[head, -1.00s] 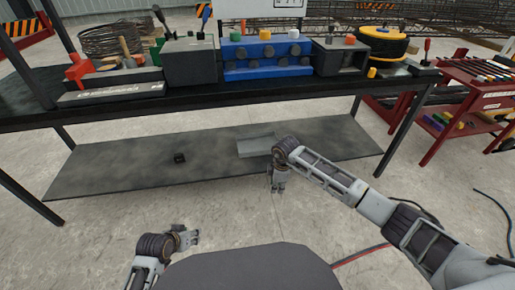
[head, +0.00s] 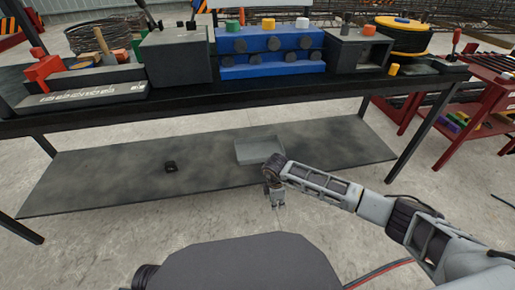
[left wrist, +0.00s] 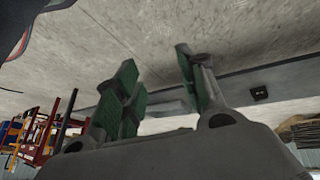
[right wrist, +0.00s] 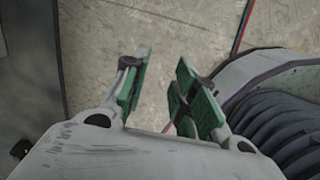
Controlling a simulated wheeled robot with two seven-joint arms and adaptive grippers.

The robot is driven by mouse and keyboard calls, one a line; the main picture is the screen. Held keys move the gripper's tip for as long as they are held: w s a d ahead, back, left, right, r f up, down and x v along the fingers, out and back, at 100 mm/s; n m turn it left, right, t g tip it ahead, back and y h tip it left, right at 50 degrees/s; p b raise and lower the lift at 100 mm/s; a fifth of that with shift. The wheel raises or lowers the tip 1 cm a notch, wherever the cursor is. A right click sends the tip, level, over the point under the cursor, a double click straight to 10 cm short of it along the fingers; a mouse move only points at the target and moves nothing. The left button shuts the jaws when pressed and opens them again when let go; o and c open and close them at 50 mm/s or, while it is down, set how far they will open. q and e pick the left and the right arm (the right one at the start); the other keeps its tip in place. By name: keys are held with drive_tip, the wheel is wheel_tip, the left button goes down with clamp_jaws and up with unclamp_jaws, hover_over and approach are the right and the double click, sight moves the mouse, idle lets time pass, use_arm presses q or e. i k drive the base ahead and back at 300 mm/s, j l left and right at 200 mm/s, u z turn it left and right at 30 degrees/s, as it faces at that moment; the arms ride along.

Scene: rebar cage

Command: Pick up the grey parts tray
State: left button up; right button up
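The grey parts tray (head: 260,150) is a shallow, open tray lying on the bench's low dark shelf (head: 110,180), right of the shelf's middle. My right gripper (head: 277,198) points down just in front of the shelf's front edge, below the tray in the head view and apart from it. The right wrist view shows its green-padded fingers (right wrist: 163,65) spread, with bare floor between them. My left gripper (left wrist: 155,65) is out of the head view. In the left wrist view its fingers are spread and nothing is between them.
A small black object (head: 170,167) lies on the shelf left of the tray. Above is the black bench top (head: 250,96), carrying a blue rack (head: 270,50), grey boxes and a yellow reel (head: 397,38). A red cart (head: 480,105) stands at right. Cables cross the floor.

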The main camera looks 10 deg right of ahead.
sight(249, 150)
drive_tip(key=i, duration=1.4)
